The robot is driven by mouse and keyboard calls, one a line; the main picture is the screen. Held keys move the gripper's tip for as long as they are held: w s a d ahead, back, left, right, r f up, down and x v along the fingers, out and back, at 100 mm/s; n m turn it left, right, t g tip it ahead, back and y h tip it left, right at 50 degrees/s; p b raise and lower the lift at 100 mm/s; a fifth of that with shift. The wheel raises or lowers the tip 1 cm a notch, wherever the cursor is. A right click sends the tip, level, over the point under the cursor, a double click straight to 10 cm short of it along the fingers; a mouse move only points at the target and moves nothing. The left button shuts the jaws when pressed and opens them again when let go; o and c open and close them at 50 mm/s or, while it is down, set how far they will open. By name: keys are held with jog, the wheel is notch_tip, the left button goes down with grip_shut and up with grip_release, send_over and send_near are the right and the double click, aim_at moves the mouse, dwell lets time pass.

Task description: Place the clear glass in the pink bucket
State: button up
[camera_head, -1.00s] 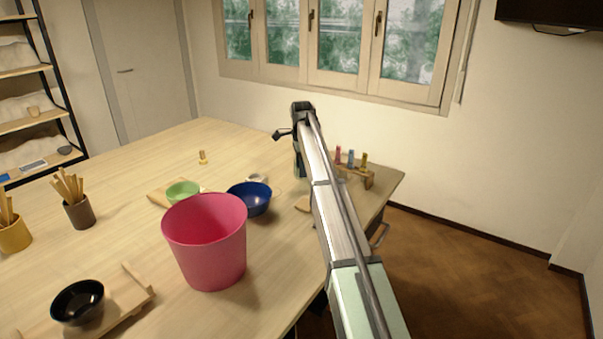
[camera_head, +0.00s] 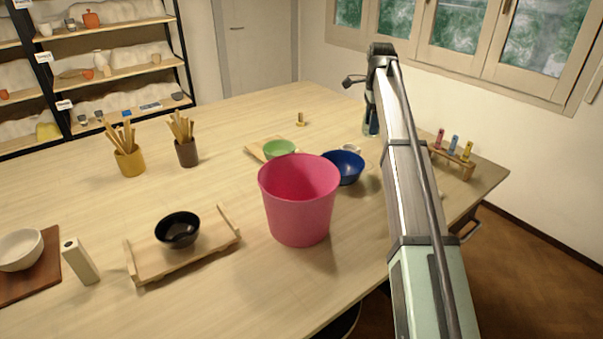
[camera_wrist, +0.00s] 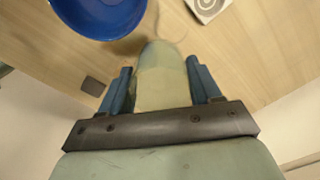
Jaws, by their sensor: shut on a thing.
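The pink bucket (camera_head: 300,207) stands upright on the table in the head view, near the table's front edge and left of my arm. Its inner wall shows, and I see nothing in it. In the wrist view, my gripper (camera_wrist: 160,86) is shut on the clear glass (camera_wrist: 161,66), with one blue finger on each side of it. In the head view my gripper (camera_head: 371,118) is beyond and right of the bucket.
A blue bowl (camera_head: 343,168) stands right behind the bucket, with a green bowl (camera_head: 280,148) beside it. A black bowl (camera_head: 178,230) sits on a wooden tray (camera_head: 186,264) to the left. A rack of coloured vials (camera_head: 453,160) stands at the right edge.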

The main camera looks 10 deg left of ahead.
jog(key=s+a+r+n, duration=0.2)
jog(key=s+a+r, duration=0.1)
jog(key=s+a, duration=0.8)
jog(key=r+n, duration=0.1)
jog(key=n, duration=0.1)
send_over(298, 190)
jog(key=s, duration=0.3)
jog(key=shift+s+a+f, duration=0.1)
jog(key=shift+s+f, duration=0.25)
jog(key=shift+f, duration=0.05)
jog(key=shift+m, duration=0.4)
jog(key=d+f, duration=0.1)
jog(key=f, duration=0.1)
jog(key=s+d+f, duration=0.1)
jog(key=f, duration=0.1)
jog(key=s+d+f, duration=0.1)
jog(key=f, duration=0.2)
jog(key=shift+d, duration=0.15)
jog(key=shift+d+f, duration=0.15)
jog(key=shift+f, duration=2.1)
jog(key=shift+d+f, duration=0.1)
jog(key=shift+f, duration=2.1)
jog(key=shift+f, duration=0.1)
jog(key=o, duration=0.9)
